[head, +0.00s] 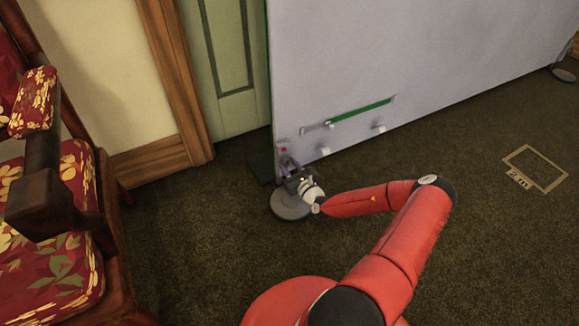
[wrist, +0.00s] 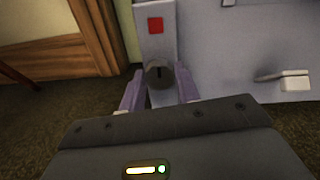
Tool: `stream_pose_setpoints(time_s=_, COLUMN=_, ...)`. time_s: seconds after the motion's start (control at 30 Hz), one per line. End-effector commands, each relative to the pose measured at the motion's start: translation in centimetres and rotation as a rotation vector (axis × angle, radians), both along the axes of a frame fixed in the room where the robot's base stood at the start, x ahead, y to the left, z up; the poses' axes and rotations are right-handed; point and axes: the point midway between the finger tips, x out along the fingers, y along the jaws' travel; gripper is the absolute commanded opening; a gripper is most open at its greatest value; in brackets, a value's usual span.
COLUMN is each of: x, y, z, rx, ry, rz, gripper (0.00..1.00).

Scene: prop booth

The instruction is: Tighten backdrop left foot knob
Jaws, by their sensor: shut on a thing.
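The backdrop (head: 340,80) is a large pale grey panel standing upright. The left foot knob (wrist: 159,74) is dark and round with a slot-like mark, on a pale post below a red square (wrist: 155,24). My gripper (wrist: 160,84) has its two purple fingers on either side of the knob, shut on it. In the head view my gripper (head: 289,166) is at the panel's lower left corner, above the foot, and the knob is not clear there.
A green slotted slider (head: 360,113) and small white pegs are on the panel's lower part. A floral armchair (head: 75,190) stands at the left. A green door (head: 228,70) is behind. Carpet with a marked rectangle (head: 537,168) is clear.

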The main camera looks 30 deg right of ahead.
Motion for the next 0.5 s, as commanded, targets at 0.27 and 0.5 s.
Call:
stream_pose_setpoints(time_s=0.27, x=-0.02, y=0.02, z=0.22, rx=0.073, ry=0.003, rz=0.001, gripper=0.09)
stream_pose_setpoints(time_s=0.5, x=-0.05, y=0.02, z=0.32, rx=0.249, ry=0.011, rz=0.001, gripper=0.10)
